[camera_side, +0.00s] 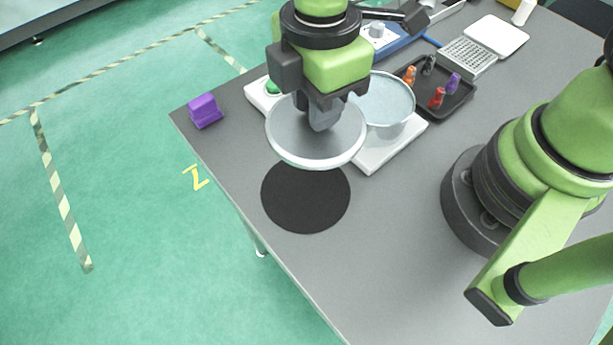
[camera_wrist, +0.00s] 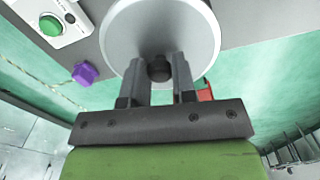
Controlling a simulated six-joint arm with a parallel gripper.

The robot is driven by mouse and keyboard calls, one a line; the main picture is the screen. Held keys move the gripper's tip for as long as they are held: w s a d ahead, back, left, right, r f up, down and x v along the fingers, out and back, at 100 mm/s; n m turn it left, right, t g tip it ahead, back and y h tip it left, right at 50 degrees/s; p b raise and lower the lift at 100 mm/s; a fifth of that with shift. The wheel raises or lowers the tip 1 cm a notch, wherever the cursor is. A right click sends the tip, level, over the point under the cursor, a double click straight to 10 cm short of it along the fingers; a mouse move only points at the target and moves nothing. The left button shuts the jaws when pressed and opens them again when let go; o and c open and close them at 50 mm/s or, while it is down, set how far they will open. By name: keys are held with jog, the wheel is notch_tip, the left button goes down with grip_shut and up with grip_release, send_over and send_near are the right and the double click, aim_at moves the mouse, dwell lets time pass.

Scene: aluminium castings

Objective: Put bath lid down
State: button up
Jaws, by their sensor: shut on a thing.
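The bath lid (camera_side: 290,140) is a round, pale grey disc with a raised rim. My gripper (camera_side: 322,122) is shut on its central knob and holds it in the air, roughly level, between the bath and a black round mat (camera_side: 306,200). In the wrist view the lid (camera_wrist: 190,30) fills the top middle, with the dark knob between the fingers of my gripper (camera_wrist: 159,72). The bath (camera_side: 388,100) is a round, open vessel with clear liquid or a pale inside, on a white base unit (camera_side: 385,150). The lid and my gripper hide part of the bath unit.
A purple block (camera_side: 205,110) stands at the table's left corner. A green button (camera_side: 272,88) sits on the white unit, also in the wrist view (camera_wrist: 50,25). A dark tray (camera_side: 440,97) holds several small coloured pieces. A white rack (camera_side: 468,57) stands behind. The front table is clear.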

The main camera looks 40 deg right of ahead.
aim_at(307, 138)
jog(key=a+f, duration=0.1)
jog(key=s+a+n, duration=0.1)
jog(key=shift+s+a+f, duration=0.15)
jog(key=shift+a+f, duration=0.15)
jog(key=shift+f, duration=0.05)
jog(key=shift+n, duration=0.3)
notch_tip(307, 138, down, 5)
jog(key=shift+a+f, duration=0.15)
jog(key=shift+f, duration=2.2)
jog(key=shift+f, duration=0.2)
jog(key=o, duration=0.9)
jog(key=shift+o, duration=0.2)
jog(key=shift+r, duration=0.1)
